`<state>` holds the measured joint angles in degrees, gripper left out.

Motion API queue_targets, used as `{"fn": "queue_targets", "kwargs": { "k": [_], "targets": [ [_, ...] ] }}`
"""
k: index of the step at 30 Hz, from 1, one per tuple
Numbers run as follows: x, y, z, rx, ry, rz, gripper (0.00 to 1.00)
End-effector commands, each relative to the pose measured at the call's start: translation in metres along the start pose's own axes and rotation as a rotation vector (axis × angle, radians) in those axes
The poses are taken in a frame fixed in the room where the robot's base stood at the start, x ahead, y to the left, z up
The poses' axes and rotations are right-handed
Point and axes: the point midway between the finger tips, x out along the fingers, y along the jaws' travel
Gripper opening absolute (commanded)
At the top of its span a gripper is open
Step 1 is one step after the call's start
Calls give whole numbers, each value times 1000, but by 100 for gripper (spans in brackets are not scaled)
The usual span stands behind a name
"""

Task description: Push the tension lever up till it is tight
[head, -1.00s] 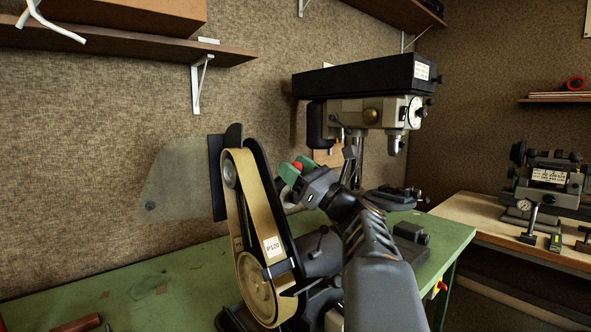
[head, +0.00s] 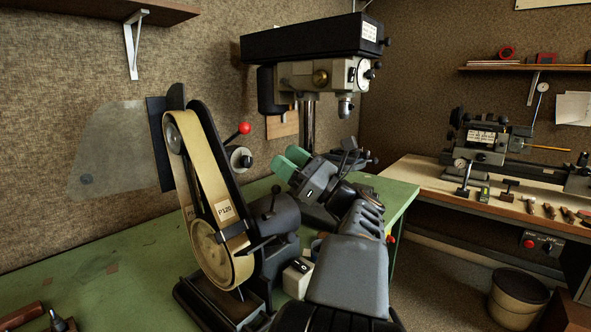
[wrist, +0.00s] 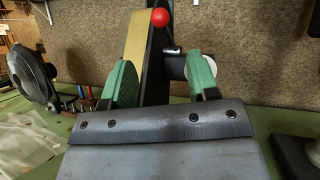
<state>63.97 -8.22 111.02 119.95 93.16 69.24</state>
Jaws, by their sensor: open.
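The tension lever (head: 236,134) stands out from the right side of the belt grinder (head: 213,200), slanting up to a red ball knob (head: 244,128). The grinder has a tan belt marked P120. My gripper (head: 286,160) is open and empty, with green finger pads, below and to the right of the knob and apart from it. In the wrist view the red knob (wrist: 160,17) shows beyond and above the gap between the two pads (wrist: 159,65). The lever's lower end is hidden behind the grinder's frame.
A drill press (head: 318,75) stands behind my gripper. A round grey-white knob (head: 241,158) sits below the lever on the grinder. A clear shield (head: 115,150) is at the left. The green bench (head: 110,262) is mostly clear at left.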

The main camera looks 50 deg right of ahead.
Motion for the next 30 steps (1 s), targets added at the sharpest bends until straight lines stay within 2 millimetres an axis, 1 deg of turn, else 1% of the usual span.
{"fn": "queue_targets", "kwargs": {
  "k": [1,3,8,30],
  "targets": [
    [-6,-1,0,0,1,-3,54],
    [-12,-1,0,-1,0,-2,54],
    [-19,0,0,0,0,0,54],
    [-20,0,0,-1,1,-2,54]
  ]
}}
